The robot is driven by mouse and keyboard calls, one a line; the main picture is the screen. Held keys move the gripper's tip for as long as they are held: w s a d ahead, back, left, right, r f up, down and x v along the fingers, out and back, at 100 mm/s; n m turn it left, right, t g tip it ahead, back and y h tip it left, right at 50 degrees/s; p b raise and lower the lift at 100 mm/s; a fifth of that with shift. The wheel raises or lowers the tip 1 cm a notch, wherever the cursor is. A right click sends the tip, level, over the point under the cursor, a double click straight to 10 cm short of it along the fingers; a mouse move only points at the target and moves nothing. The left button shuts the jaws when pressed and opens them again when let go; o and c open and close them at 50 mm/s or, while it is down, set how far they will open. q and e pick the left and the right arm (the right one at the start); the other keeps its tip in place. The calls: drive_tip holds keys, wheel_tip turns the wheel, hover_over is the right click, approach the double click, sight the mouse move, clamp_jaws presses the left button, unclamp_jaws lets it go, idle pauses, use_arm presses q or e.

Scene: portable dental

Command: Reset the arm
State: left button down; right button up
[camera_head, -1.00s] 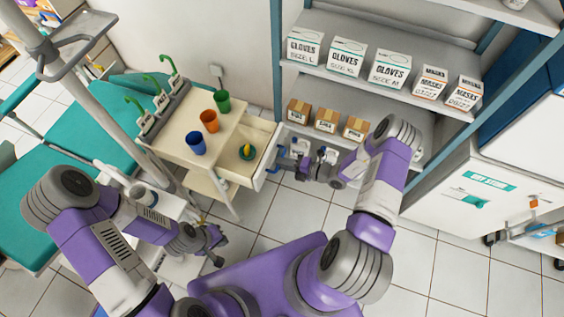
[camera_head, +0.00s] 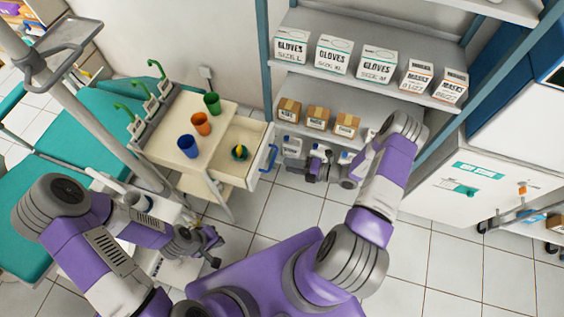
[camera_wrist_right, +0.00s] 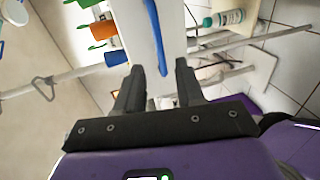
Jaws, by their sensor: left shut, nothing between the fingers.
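My right arm reaches toward the shelf in the head view. Its gripper (camera_head: 312,168) is to the right of the open drawer (camera_head: 241,138) of the cream cart and apart from its blue handle (camera_head: 268,158). In the right wrist view the right gripper (camera_wrist_right: 158,80) is open with two black fingers spread. The blue handle (camera_wrist_right: 155,35) shows beyond and between them, not gripped. My left gripper (camera_head: 214,246) hangs low in front of the cart, shut and empty. A small green and yellow item (camera_head: 239,152) lies in the drawer.
Blue (camera_head: 188,146), orange (camera_head: 202,123) and green (camera_head: 212,103) cups stand on the cart. A shelf (camera_head: 362,86) with glove and mask boxes is behind my right arm. A teal chair (camera_head: 70,150) is at left. Tiled floor is clear at lower right.

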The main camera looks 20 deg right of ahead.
drive_tip(key=shift+s+d+r, duration=0.1)
drive_tip(key=shift+s+d, duration=0.3)
drive_tip(key=shift+d, duration=0.05)
drive_tip(key=s+a+f+n+g+h, duration=0.25)
drive_tip(key=s+a+n+g, duration=0.45)
drive_tip(key=n, duration=1)
drive_tip(key=s+a+f+n+g+h, duration=0.1)
drive_tip(key=s+a+n+g+h, duration=0.6)
drive_tip(key=n, duration=1)
drive_tip(key=n+t, duration=0.1)
drive_tip(key=n, duration=0.1)
drive_tip(key=a+r+n+t+y, duration=0.1)
drive_tip(key=n, duration=0.2)
drive_tip(key=r+n+t+y, duration=0.1)
drive_tip(key=n+t, duration=0.1)
drive_tip(key=n, duration=0.1)
drive_tip(key=shift+w+a+r, duration=0.1)
drive_tip(key=shift+w+a, duration=0.05)
drive_tip(key=shift+w, duration=0.2)
